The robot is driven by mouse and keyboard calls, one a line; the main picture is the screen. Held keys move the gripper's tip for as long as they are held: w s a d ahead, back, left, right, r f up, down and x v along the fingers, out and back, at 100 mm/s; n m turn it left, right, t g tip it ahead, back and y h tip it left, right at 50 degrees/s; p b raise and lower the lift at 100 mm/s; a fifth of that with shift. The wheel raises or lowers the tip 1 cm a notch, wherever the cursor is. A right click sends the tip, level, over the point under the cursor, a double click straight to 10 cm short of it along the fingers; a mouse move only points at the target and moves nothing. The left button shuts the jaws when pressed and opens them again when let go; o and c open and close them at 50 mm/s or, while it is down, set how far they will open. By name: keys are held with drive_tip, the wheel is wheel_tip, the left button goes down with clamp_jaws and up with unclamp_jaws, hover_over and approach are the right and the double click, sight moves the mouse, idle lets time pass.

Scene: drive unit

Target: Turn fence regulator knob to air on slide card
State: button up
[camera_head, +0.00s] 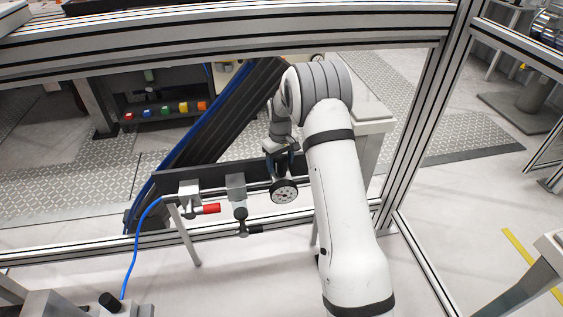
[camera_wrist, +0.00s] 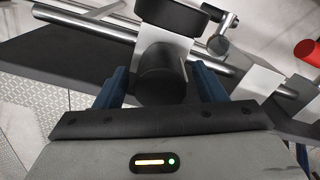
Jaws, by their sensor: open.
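The dark round regulator knob (camera_wrist: 160,76) sits below a silver regulator block (camera_wrist: 168,40) in the wrist view. My gripper (camera_wrist: 162,88) has blue fingers, one on each side of the knob; I cannot tell whether they touch it. In the head view my gripper (camera_head: 281,160) is above the round dial gauge (camera_head: 284,191), and the knob is hidden there by the gripper and arm. The gripper is open around the knob. The gauge's dark housing (camera_wrist: 170,12) shows at the top of the wrist view.
A red-handled valve (camera_head: 210,208) and a black-handled valve (camera_head: 252,229) are left of the gauge on the same rail. A blue hose (camera_head: 130,258) hangs at the left. Aluminium fence posts (camera_head: 425,110) frame the area.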

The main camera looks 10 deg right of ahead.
drive_tip(key=shift+c, duration=0.3)
drive_tip(key=c, duration=0.9)
drive_tip(key=shift+m, duration=0.3)
drive_tip(key=shift+m+p, duration=0.3)
drive_tip(key=shift+m, duration=2.3)
drive_tip(key=o, duration=1)
drive_tip(key=shift+c, duration=0.2)
drive_tip(key=shift+r, duration=0.1)
